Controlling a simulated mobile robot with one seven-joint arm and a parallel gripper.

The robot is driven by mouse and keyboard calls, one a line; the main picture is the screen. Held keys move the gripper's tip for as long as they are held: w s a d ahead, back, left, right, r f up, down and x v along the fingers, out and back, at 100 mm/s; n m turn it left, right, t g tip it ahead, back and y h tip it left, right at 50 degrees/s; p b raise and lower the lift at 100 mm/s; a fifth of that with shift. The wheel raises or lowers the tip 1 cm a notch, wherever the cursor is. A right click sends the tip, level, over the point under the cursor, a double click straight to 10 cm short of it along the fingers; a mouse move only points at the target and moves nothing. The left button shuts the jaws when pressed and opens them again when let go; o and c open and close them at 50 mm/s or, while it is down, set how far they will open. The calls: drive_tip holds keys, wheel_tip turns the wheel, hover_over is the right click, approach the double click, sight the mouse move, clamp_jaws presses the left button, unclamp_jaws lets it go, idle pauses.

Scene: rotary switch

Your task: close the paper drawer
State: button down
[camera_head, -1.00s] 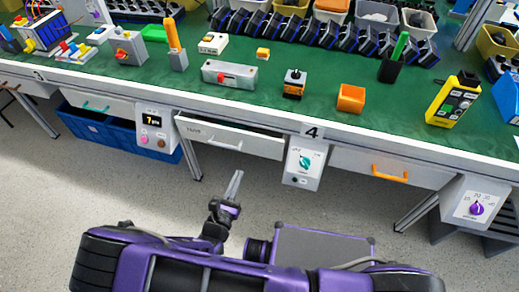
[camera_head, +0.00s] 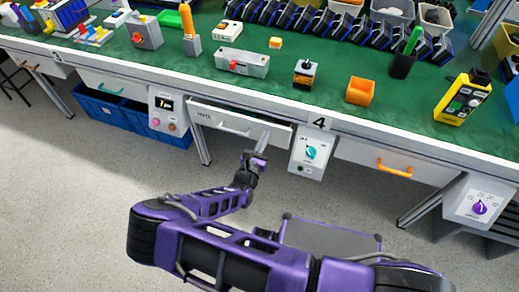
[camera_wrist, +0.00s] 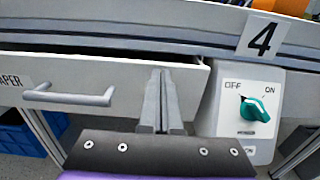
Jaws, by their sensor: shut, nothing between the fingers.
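The paper drawer (camera_head: 217,115) is the white-fronted drawer under the bench, left of the number 4 label. It stands partly open, with a dark gap above its front. In the wrist view its front (camera_wrist: 125,84) shows a grey bar handle (camera_wrist: 68,95) and a partly cut-off label at left. My gripper (camera_head: 263,140) is at the right part of the drawer front. In the wrist view my gripper (camera_wrist: 161,98) is shut, fingers together and empty, right of the handle. I cannot tell whether the fingertips touch the front.
A switch box with a teal knob (camera_head: 311,153) hangs just right of the drawer; it is close to my fingers in the wrist view (camera_wrist: 252,108). A display box (camera_head: 163,105) hangs at left. A drawer with an orange handle (camera_head: 394,168) is further right. The bench edge overhangs above.

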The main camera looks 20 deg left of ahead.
sight(270, 125)
drive_tip(key=shift+w+d, duration=0.1)
drive_tip(key=shift+w, duration=1)
drive_tip(key=w, duration=0.3)
drive_tip(key=shift+w+d, duration=0.15)
drive_tip(key=shift+w, duration=0.35)
drive_tip(key=shift+r, duration=0.2)
drive_tip(key=shift+w, duration=0.1)
